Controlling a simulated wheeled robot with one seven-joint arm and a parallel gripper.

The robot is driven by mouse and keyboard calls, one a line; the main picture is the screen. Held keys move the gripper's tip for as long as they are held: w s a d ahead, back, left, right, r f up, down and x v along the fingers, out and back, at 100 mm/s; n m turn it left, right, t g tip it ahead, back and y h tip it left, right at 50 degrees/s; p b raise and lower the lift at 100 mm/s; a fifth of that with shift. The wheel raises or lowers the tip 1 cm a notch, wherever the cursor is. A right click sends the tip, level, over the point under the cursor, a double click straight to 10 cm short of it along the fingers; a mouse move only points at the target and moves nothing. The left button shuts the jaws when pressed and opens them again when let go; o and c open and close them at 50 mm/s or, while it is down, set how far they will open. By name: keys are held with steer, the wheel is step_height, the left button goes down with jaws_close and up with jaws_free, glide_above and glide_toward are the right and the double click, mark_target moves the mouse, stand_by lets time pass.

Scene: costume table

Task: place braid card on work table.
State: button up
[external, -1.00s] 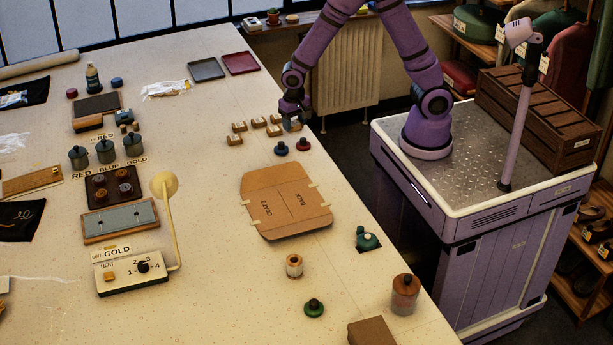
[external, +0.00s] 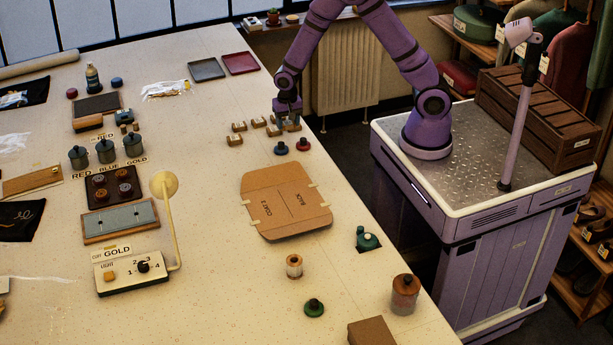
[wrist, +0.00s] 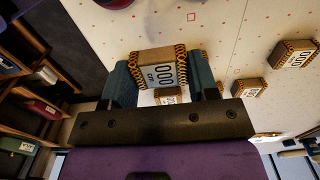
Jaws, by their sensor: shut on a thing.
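My gripper (external: 288,117) is at the table's far right edge, among the braid cards. In the wrist view my gripper (wrist: 161,76) has its two blue-grey fingers on either side of a braid card (wrist: 163,66), shut on it. This card is a tan block with a white label and black-and-orange braid along its ends. Whether it is clear of the table I cannot tell. Other braid cards (wrist: 293,54) lie on the cream work table (external: 215,200); one small card (wrist: 168,96) is partly hidden behind the gripper bar.
Blue and red knobbed pieces (external: 281,148) stand just in front of the cards. A brown cardboard pattern (external: 285,200) lies nearer. Grey and dark red trays (external: 240,63) lie at the back. The table's middle, left of the cards, is clear.

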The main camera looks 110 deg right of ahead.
glide_above(255, 138)
steer(key=shift+d+f, duration=0.15)
steer(key=shift+f, duration=2.15)
steer(key=shift+f, duration=0.2)
steer(key=o, duration=0.6)
steer(key=shift+r, duration=0.1)
